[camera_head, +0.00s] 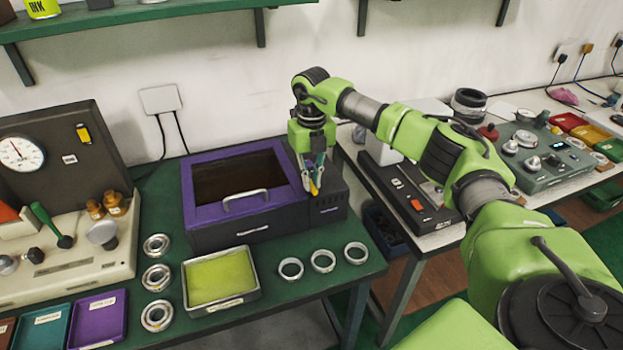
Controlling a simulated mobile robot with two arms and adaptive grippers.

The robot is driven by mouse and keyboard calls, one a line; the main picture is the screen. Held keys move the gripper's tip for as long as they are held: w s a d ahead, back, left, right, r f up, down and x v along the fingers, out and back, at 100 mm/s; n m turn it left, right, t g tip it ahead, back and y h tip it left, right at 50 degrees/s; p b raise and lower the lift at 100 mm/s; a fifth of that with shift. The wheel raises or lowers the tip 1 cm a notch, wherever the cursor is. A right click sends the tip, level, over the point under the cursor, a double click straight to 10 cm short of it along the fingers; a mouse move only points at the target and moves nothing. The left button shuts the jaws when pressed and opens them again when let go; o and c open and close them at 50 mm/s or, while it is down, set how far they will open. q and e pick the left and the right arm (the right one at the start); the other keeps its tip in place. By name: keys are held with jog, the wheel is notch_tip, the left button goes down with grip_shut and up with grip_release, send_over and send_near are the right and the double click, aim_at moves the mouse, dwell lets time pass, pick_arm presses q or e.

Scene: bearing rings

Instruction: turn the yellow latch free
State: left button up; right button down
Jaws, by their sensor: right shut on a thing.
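My right gripper (314,178) reaches down from above at the right front corner of the purple-topped box (200,215). It is shut on the yellow latch (314,187), a small piece showing between and below its fingertips. The fingers hide most of the latch, so its angle cannot be made out. The box's lid looks closed, with a dark window and a silver handle (245,199) along its front edge. My left gripper is not in view.
On the green table (225,322) in front of the box are a tray with a yellow-green pad (221,278) and several metal rings (323,261). A beige press (70,262) stands left. A dark device (408,187) sits on the right table. A shelf (150,12) hangs above.

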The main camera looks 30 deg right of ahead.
aim_at(312, 184)
jog(key=c, duration=2.1)
grip_release()
jog(key=shift+c, duration=0.2)
notch_tip(312, 184, up, 12)
